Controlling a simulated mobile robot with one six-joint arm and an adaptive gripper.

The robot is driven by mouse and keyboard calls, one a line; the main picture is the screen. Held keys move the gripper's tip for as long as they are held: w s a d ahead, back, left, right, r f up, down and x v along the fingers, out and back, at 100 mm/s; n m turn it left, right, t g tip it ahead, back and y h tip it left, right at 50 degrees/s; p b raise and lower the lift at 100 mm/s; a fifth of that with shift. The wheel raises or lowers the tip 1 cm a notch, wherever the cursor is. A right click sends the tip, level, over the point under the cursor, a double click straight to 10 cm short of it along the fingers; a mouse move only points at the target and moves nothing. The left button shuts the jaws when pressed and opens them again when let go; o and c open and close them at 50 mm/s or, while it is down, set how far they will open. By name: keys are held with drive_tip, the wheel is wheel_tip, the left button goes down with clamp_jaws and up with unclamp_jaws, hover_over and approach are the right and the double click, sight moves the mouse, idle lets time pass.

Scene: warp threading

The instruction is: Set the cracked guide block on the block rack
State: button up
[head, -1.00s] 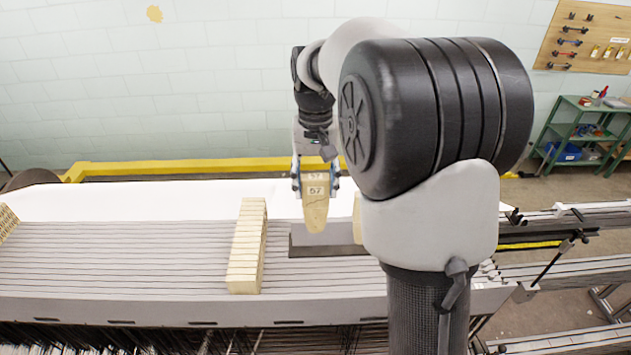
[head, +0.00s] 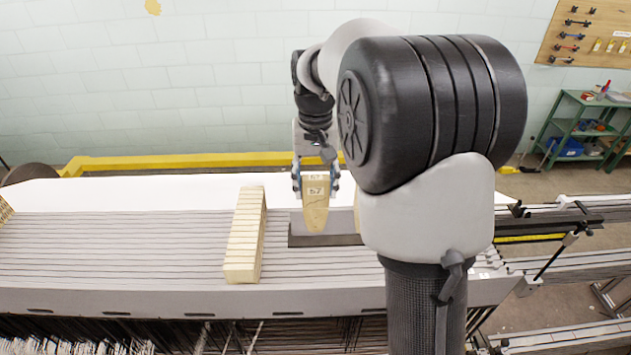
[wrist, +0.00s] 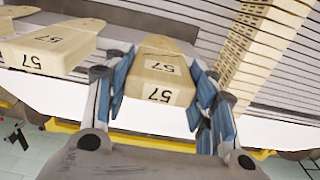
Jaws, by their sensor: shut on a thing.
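My gripper (head: 316,185) is shut on a tan wooden guide block (head: 315,212) marked 57, whose narrow end points down in the head view. A thin dark line seems to cross its face there. The held block also shows between the blue fingers in the wrist view (wrist: 160,72). Another block marked 57 (wrist: 48,48) is left of my gripper in the wrist view. Whether the held block touches the rack I cannot tell.
My own arm hides the bed to the right. A yellow rail (head: 190,160) runs behind. The slats left of the row are clear.

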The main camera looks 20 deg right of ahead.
drive_tip(key=shift+f+b, duration=0.4)
drive_tip(key=shift+f, duration=0.2)
idle(0.4)
drive_tip(key=o, duration=1)
wheel_tip(320, 180, up, 12)
drive_tip(key=s+a+f+n+t+b, duration=0.1)
drive_tip(key=s+a+f+b, duration=0.2)
drive_tip(key=s+f+b, duration=0.5)
drive_tip(key=s+a+f+n+t+b, duration=0.2)
drive_tip(key=s+f+b, duration=0.5)
drive_tip(key=f, duration=0.6)
drive_tip(key=s+a+f+n+t+b, duration=0.1)
drive_tip(key=s+a+f+b, duration=0.4)
drive_tip(key=s+f+b, duration=0.3)
drive_tip(key=shift+s+f+n+t+b, duration=0.15)
drive_tip(key=shift+s+f+t, duration=0.05)
drive_tip(key=shift+s+f, duration=0.5)
drive_tip(key=shift+s+f+n+t+b, duration=0.2)
drive_tip(key=shift+s+f, duration=0.25)
drive_tip(key=shift+s, duration=0.35)
